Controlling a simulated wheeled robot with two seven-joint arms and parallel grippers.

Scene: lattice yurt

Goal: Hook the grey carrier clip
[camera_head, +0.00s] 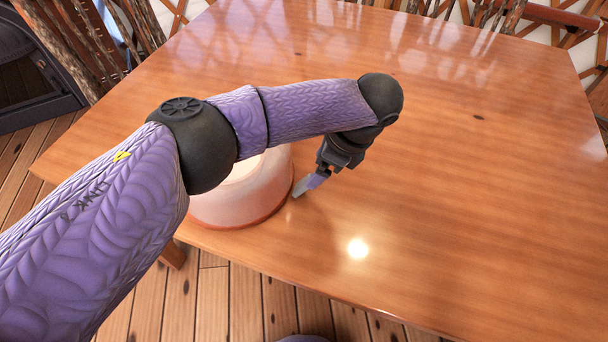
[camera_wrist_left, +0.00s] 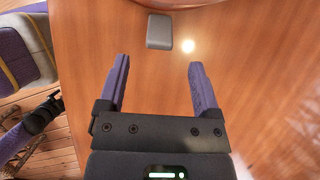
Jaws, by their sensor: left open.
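The grey carrier clip (camera_wrist_left: 159,32) is a small grey block with rounded corners, lying on the wooden table in the left wrist view. In the head view a grey piece at my fingertip looks like it (camera_head: 299,188), partly hidden. My left gripper (camera_head: 313,184) points down at the table just right of the clip. In the left wrist view its two purple fingers (camera_wrist_left: 157,82) are spread with nothing between them, and the clip lies beyond their tips. A dark end of what looks like my right arm shows at the lower left there; its jaws are unclear.
A pinkish round bowl (camera_head: 240,192) stands on the table (camera_head: 480,190) just left of the clip, partly behind my left arm. The table is clear to the right and at the back. Its near edge drops to a plank floor (camera_head: 240,300).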

